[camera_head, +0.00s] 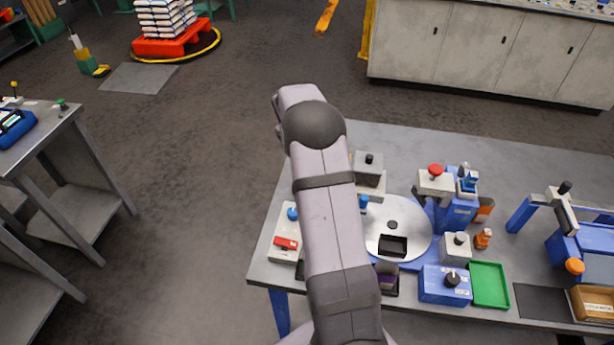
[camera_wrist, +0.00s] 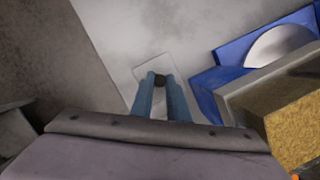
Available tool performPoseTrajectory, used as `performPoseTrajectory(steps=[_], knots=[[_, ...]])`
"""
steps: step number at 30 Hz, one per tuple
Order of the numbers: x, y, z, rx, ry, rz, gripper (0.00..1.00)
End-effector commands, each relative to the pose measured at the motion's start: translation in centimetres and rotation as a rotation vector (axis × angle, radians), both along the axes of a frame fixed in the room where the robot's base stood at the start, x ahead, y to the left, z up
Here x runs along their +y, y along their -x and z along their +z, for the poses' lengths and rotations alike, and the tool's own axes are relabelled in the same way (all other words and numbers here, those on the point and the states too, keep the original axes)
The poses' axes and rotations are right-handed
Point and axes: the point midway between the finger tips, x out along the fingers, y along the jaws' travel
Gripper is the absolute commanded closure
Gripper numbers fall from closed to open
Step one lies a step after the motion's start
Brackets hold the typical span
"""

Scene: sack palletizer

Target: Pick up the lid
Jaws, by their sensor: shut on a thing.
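The lid (camera_wrist: 150,72) is a pale, thin, see-through-looking square plate with a small dark knob on top, in the middle of the wrist view. My gripper (camera_wrist: 160,80) has two blue fingers, shut on the lid's dark knob. The plate shows beyond and beside the fingers, against a grey surface; I cannot tell whether it touches that surface. In the head view my arm hides the gripper and the lid.
In the wrist view an open box with golden grainy contents (camera_wrist: 290,115) and a blue part with a pale disc (camera_wrist: 250,50) stand close at the right. In the head view a round silver plate (camera_head: 415,215), a blue box (camera_head: 437,288) and a green tray (camera_head: 490,284) crowd the table.

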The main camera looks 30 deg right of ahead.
Motion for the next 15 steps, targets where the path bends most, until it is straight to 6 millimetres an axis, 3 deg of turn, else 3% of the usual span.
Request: performPoseTrajectory(steps=[6, 15], knots=[[0.0, 0.0, 2.8, -0.002, 0.002, 0.001, 1.00], [0.0, 0.0, 3.9, -0.001, 0.000, 0.001, 1.00]])
